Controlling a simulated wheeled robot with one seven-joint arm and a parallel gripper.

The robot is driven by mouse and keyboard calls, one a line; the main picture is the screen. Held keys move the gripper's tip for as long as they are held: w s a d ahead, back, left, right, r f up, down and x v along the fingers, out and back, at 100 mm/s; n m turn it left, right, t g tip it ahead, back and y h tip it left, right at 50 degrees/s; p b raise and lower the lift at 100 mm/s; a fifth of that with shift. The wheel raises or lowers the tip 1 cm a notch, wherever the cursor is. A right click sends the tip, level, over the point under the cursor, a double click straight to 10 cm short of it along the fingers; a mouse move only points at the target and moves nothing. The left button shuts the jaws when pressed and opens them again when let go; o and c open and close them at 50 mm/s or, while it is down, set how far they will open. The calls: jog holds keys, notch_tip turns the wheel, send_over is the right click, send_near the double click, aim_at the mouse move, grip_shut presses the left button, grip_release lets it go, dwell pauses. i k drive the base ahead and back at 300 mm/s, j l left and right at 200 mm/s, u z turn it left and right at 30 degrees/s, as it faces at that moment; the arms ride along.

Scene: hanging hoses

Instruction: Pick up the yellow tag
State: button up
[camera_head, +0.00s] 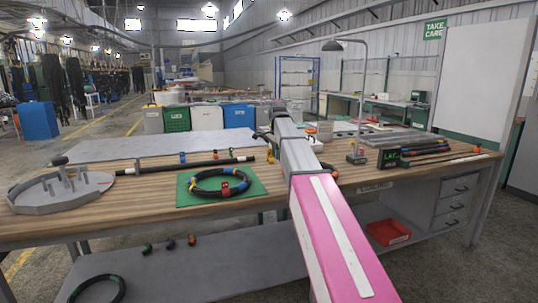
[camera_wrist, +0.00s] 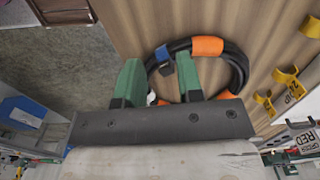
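Several small yellow pieces lie on the wood top at the right of the wrist view, one clip-shaped (camera_wrist: 286,76) and another below it (camera_wrist: 264,102); I cannot tell which, if any, is the yellow tag. In the head view my fingers cannot be made out.
A hose coil (camera_head: 196,193) with a red clip lies on a green mat (camera_head: 252,187). A grey base with pegs (camera_head: 62,192) stands at the left. Bins stand behind.

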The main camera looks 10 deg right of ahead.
aim_at(271, 155)
jog(key=i, duration=0.9)
